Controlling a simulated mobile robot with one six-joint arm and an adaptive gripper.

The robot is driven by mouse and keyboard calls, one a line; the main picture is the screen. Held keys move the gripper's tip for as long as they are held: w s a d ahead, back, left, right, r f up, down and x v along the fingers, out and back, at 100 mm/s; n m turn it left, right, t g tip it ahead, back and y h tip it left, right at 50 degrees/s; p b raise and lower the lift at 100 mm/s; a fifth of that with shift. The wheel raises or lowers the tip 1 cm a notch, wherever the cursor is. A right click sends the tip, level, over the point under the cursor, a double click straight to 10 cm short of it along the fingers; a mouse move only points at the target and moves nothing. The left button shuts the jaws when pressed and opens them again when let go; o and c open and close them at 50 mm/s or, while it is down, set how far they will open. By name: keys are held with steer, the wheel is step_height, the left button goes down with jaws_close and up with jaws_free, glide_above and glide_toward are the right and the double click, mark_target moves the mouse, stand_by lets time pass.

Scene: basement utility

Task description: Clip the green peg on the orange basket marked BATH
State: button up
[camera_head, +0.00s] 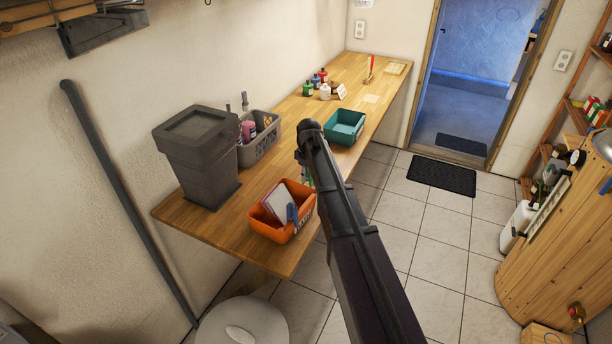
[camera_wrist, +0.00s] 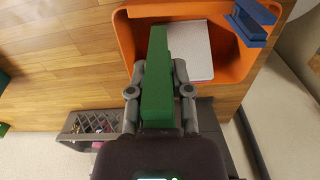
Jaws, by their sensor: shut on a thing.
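The orange basket (camera_head: 268,232) stands on the wooden counter and holds a pale flat item (camera_head: 279,203). A blue peg (camera_head: 292,213) is clipped on its rim; it also shows in the wrist view (camera_wrist: 252,22). In the wrist view my gripper (camera_wrist: 158,78) is shut on the green peg (camera_wrist: 157,95), whose far end overlaps the basket's interior (camera_wrist: 128,38) in the picture. I cannot tell whether the peg touches the basket. In the head view my arm hides most of the gripper and peg. The marking on the basket is not readable.
A teal basket (camera_head: 345,126) stands farther along the counter (camera_head: 320,162). A grey basket (camera_head: 262,146) with bottles and a lidded grey bin (camera_head: 197,150) stand at the left. Small bottles (camera_head: 316,82) are at the back. Counter wood around the orange basket is partly clear.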

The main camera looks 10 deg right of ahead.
step_height(320, 180, down, 10)
steer(key=b, duration=0.9)
steer(key=shift+b, duration=0.35)
stand_by(0.7)
steer(key=shift+f, duration=0.1)
stand_by(0.6)
steer(key=o, duration=0.9)
steer(key=shift+r, duration=0.2)
step_height(320, 180, up, 10)
steer(key=p, duration=1)
steer(key=shift+r+p, duration=0.2)
steer(key=shift+p, duration=0.1)
